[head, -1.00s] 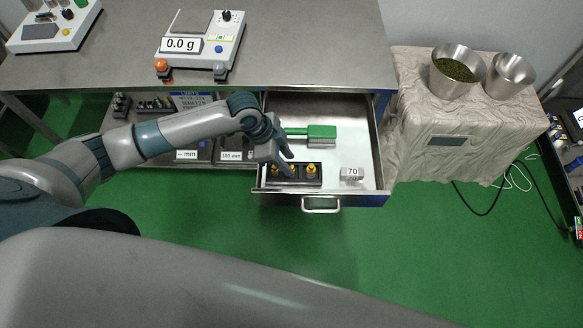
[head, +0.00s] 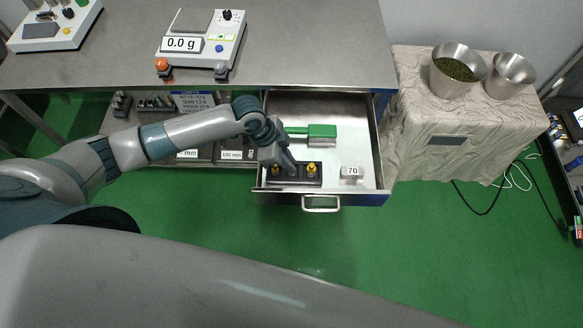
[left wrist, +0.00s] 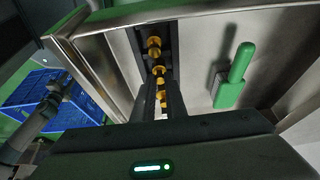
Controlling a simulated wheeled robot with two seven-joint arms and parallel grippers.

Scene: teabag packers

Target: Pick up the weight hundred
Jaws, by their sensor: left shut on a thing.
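The brass weights stand in a dark holder (head: 302,181) at the front of the open drawer. In the head view one weight (head: 312,168) shows at the right end and another (head: 275,170) at the left. My left gripper (head: 291,168) reaches down into the holder between these two. In the left wrist view its two fingers (left wrist: 162,102) are shut on a brass weight (left wrist: 161,94), and more brass weights (left wrist: 154,43) stand in line beyond it. No marking on the held weight is readable. The held weight is mostly hidden in the head view. My right gripper is out of view.
The drawer (head: 357,120) also holds a green-handled brush (head: 321,131) and a block marked 70 (head: 352,172). A scale (head: 207,42) reading 0.0 g stands on the steel table (head: 300,45) above. Metal cups (head: 510,75) stand on the covered stand at right.

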